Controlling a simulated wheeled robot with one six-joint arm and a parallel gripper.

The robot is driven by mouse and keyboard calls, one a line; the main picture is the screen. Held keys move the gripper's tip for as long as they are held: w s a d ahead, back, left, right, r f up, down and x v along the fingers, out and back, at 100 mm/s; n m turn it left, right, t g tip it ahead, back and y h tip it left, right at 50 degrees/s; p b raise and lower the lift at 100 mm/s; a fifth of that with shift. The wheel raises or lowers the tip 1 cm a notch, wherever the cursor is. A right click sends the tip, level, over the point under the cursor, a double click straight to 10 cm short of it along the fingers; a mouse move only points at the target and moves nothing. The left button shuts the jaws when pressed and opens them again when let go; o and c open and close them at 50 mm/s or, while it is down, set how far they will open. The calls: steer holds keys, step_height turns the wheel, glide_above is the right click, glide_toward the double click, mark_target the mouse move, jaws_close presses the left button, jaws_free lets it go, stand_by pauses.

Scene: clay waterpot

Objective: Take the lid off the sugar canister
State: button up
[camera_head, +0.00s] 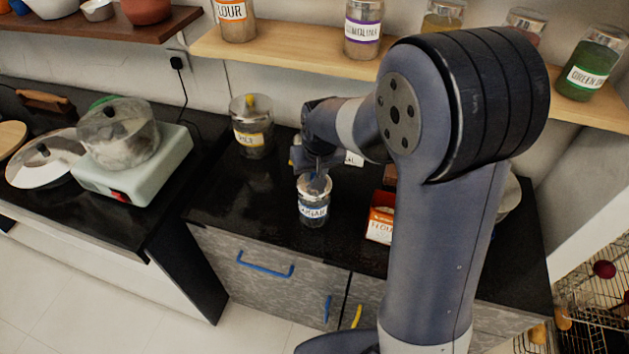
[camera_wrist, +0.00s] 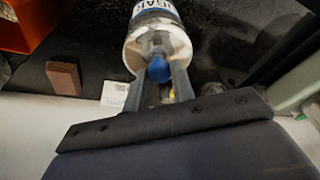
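The sugar canister (camera_head: 313,213) is a clear jar with a blue-edged label and a silvery lid. It stands upright on the black counter, below my gripper (camera_head: 318,186). In the wrist view, the canister's label (camera_wrist: 156,7) is partly cut off at the top edge. Its pale lid (camera_wrist: 141,48) faces me, with a round blue knob (camera_wrist: 159,70) in the middle. My gripper's two fingers (camera_wrist: 160,82) are spread to either side of the knob, close to the lid. They look open, with the knob between them; contact is not clear. The lid is on the canister.
An orange-red flour box (camera_head: 380,220) stands to the right. A brown block (camera_wrist: 63,77) lies nearby in the wrist view. A wooden shelf (camera_head: 290,46) with several jars hangs above.

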jaws_close()
steer(key=shift+r, duration=0.1)
